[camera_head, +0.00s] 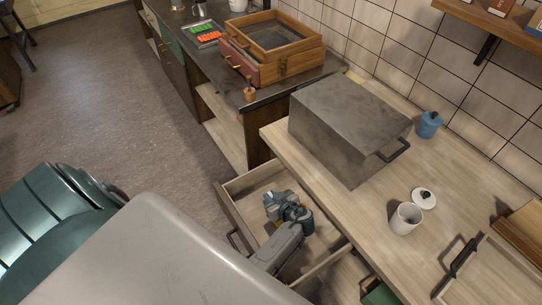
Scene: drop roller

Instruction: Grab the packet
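I cannot clearly make out a packet in the head view. My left gripper (274,204) is over or inside an open wooden drawer (240,187) below the counter. My own wrist and forearm cover part of the drawer's inside. The fingers are small and seen from above, so I cannot tell whether they are open or shut or hold anything. My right gripper is not in view.
A grey metal box (340,120) with a black handle stands on the counter (450,185). A white cup (405,219), its lid (424,198) and a blue jar (429,125) stand nearby. A wooden case (270,65) sits on the far counter. Small boxes (501,6) stand on a wall shelf.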

